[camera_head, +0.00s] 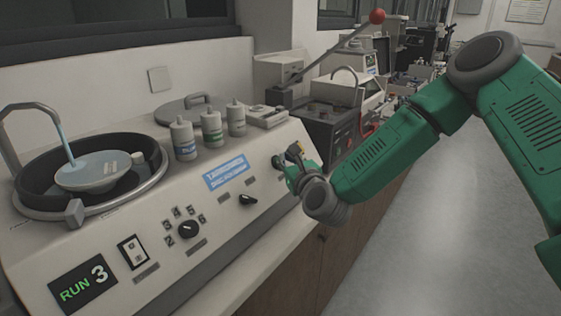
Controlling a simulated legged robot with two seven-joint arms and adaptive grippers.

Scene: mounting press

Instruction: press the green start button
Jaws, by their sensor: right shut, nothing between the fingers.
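My right arm, green with grey joints, comes in from the right. Its gripper (292,160) is shut and empty, at the right end of the sloped front panel of the pale machine (215,215). The fingertips are small and dark here, and I cannot tell whether they touch the panel. I cannot pick out the green start button; the gripper may hide it. A dark boxy device (330,126) with a long lever ending in a red ball (377,16) stands behind the gripper. My left gripper is not in view.
The machine carries a round basin (85,178) with running water, several capped bottles (210,130), dark knobs (188,229), a white rocker switch (132,251) and a display (82,285) reading "RUN 3". More equipment lines the bench behind. Grey floor (420,230) at right is clear.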

